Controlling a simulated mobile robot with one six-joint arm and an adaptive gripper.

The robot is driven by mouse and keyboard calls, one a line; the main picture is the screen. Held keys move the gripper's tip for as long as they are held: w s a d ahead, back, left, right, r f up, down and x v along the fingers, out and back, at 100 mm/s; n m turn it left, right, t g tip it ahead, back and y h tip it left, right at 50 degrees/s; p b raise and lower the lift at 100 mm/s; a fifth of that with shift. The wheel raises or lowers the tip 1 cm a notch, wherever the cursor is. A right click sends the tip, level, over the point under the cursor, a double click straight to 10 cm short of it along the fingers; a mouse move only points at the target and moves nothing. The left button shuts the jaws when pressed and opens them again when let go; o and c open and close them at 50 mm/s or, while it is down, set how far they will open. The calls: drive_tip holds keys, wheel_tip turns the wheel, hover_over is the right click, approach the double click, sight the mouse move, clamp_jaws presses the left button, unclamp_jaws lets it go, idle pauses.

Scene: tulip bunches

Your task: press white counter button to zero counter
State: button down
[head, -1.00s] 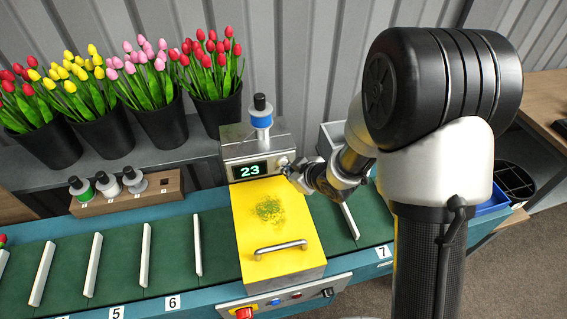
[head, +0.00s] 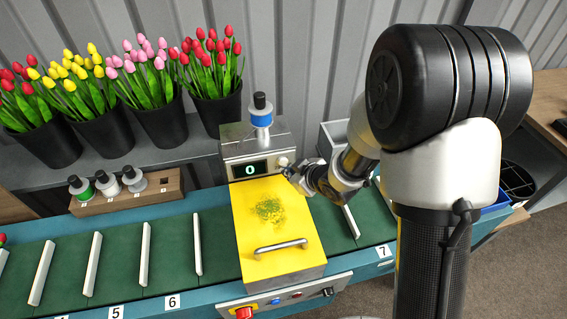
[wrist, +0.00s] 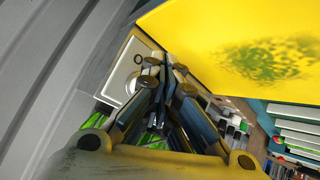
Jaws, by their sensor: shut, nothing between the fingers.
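The counter display (head: 250,169) on the grey metal box reads 0 in the head view. The white counter button (head: 283,161) sits just right of the display. My gripper (head: 290,172) is shut and empty, its tips close to the button, at its lower right. I cannot tell whether they touch. In the wrist view my shut fingers (wrist: 168,65) point at the pale counter panel (wrist: 124,75), and they partly hide it.
A yellow cover (head: 272,226) with a metal handle lies in front of the counter box. A blue-and-white bottle (head: 261,115) stands on top of the box. A green conveyor (head: 180,250) with white dividers runs below. Several tulip buckets (head: 160,129) stand behind at left.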

drive_tip(key=shift+s+d, duration=0.1)
drive_tip(key=shift+s, duration=0.15)
drive_tip(key=shift+s+d+b, duration=0.2)
drive_tip(key=shift+s, duration=0.55)
drive_tip(key=shift+s+d+b, duration=0.25)
drive_tip(key=shift+s, duration=0.55)
drive_tip(key=shift+s+d+b, duration=0.2)
drive_tip(key=shift+s, duration=0.55)
drive_tip(key=s+d+r+m+h, duration=0.3)
drive_tip(key=d+r, duration=0.3)
drive_tip(key=r, duration=0.1)
drive_tip(key=s+d+r+m+h, duration=0.2)
drive_tip(key=s+d+r+m, duration=0.1)
drive_tip(key=d+r, duration=0.3)
drive_tip(key=s+r+m+g, duration=0.1)
drive_tip(key=s+r+m, duration=0.1)
drive_tip(key=s, duration=0.7)
drive_tip(key=s+r+m+g, duration=0.2)
drive_tip(key=s+r, duration=0.2)
drive_tip(key=s, duration=0.5)
drive_tip(key=shift+d+m, duration=0.4)
drive_tip(key=shift+d, duration=0.05)
